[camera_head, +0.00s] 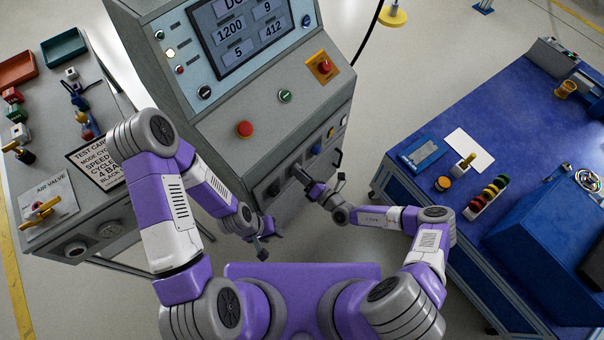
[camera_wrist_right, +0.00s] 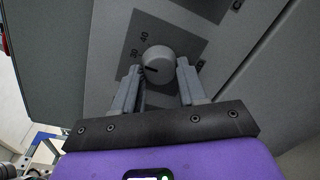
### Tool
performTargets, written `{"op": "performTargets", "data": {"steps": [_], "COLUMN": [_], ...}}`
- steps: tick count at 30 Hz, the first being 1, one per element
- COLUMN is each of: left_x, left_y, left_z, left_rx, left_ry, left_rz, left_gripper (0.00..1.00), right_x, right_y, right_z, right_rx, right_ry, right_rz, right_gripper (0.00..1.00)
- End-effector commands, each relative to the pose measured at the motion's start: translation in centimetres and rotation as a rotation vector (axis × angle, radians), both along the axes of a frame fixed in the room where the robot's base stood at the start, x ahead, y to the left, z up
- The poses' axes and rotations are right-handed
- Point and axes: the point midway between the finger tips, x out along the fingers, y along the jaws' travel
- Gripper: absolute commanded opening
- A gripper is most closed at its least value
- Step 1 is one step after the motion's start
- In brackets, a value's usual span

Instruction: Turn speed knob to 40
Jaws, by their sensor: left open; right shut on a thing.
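The speed knob (camera_wrist_right: 160,62) is a round grey knob on a dark dial plate (camera_wrist_right: 181,37) in the right wrist view. The numbers 30 and 40 are printed beside it. A black mark on the knob points left, close to the 30 side; its exact reading is unclear. My right gripper (camera_wrist_right: 159,68) has a finger on each side of the knob and is shut on it. In the head view my right gripper (camera_head: 303,176) reaches the lower front of the grey console (camera_head: 225,125) and hides the knob. My left gripper (camera_head: 262,248) is open and empty, low in front of the console.
The console has a screen (camera_head: 240,35), a red button (camera_head: 244,129) and a red emergency stop (camera_head: 323,67). A grey table with a test card (camera_head: 95,160) stands left. A blue workbench (camera_head: 480,130) stands right. Bare floor lies between the console and workbench.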

Motion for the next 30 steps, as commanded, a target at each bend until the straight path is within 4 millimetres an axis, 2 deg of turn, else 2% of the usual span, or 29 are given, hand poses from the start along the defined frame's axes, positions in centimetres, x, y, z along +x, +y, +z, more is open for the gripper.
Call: {"op": "performTargets", "data": {"steps": [15,30], "left_x": [0.0,0.0], "left_y": [0.0,0.0], "left_z": [-0.8,-1.5], "left_rx": [0.000,0.000], "left_ry": [0.000,0.000], "left_rz": [0.000,0.000], "left_gripper": [0.43,0.43], "right_x": [-0.1,-0.1], "right_y": [0.0,0.0], "right_z": [0.0,0.1], "right_rx": [0.308,0.457], "right_ry": [0.346,0.515], "right_rz": [0.003,0.003], "right_gripper": [0.11,0.11]}}
